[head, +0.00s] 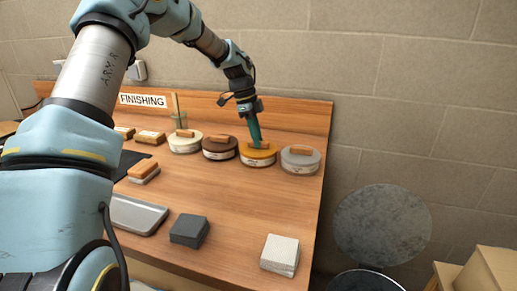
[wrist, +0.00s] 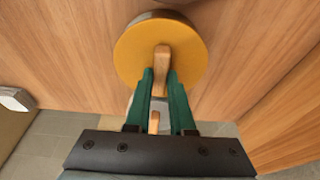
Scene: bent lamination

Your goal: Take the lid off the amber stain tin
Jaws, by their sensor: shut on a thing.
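The amber stain tin (head: 258,160) stands on the wooden bench, third of the row from the left, between a brown tin and a grey tin. Its amber lid (wrist: 188,45) has a wooden bar handle (wrist: 162,58) on top and looks seated on the tin. My gripper (head: 258,144) reaches down from above onto the handle. In the wrist view my green fingers (wrist: 160,75) are shut on the near part of the handle, one on each side. The fingertips hide part of the handle in the head view.
A brown tin (head: 219,149) stands close on the left and a grey tin (head: 300,161) close on the right. A cream tin (head: 185,143) is farther left. A dark block (head: 189,231), a pale block (head: 280,254) and a grey tray (head: 138,214) lie nearer. The middle of the bench is clear.

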